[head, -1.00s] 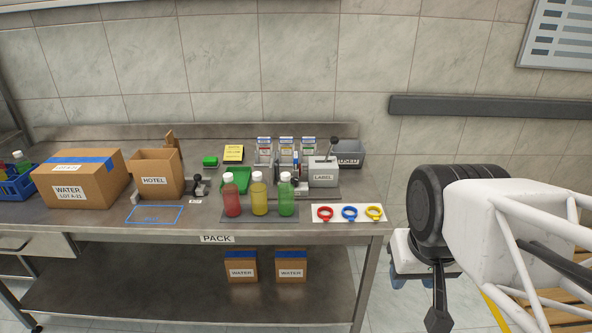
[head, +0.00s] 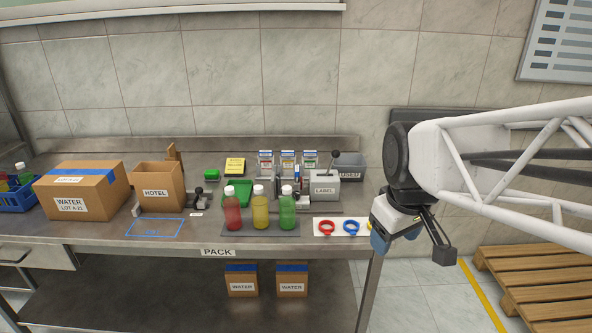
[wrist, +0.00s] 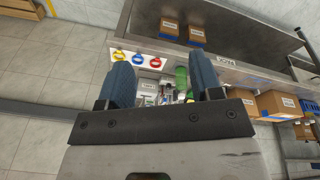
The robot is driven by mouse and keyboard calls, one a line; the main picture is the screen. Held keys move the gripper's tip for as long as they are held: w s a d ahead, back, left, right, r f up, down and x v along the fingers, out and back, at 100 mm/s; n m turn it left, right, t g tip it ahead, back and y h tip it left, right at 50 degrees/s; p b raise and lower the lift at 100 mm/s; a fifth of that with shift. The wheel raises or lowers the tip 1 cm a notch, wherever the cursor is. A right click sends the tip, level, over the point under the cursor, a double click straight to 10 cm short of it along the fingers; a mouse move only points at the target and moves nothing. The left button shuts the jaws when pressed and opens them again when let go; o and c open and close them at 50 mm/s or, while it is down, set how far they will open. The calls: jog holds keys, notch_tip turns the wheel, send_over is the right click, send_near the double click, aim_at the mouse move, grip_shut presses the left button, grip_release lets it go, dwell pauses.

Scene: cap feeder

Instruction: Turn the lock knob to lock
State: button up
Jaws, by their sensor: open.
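No lock knob can be made out clearly. A grey LABEL device (head: 325,190) stands at the right of the bench, with a black-tipped lever (head: 334,160) on top. Left of it are three upright holders with coloured labels (head: 287,162) and small mechanical parts too small to tell apart. My gripper (head: 384,240) is at the bench's front right corner, apart from these. In the wrist view my gripper (wrist: 163,78) is open and empty, its two blue fingers spread, with the LABEL device (wrist: 150,88) showing beyond, between them.
A grey bin (head: 353,168) stands behind right. Cardboard boxes (head: 80,190) fill the left. A pallet (head: 540,275) lies at right.

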jog(key=w+a+n, duration=0.3)
jog(key=w+n, duration=0.4)
jog(key=w, duration=0.7)
jog(key=n+g, duration=0.2)
jog(key=n, duration=2)
send_over(296, 193)
jog(key=f, duration=1.7)
jog(key=shift+s+d, duration=0.15)
jog(key=shift+d, duration=0.15)
jog(key=shift+w+a+f, duration=0.2)
jog(key=shift+w+f, duration=0.05)
jog(key=shift+w, duration=0.05)
jog(key=shift+f, duration=0.1)
jog(key=shift+a+f, duration=0.1)
jog(key=shift+f, duration=3.7)
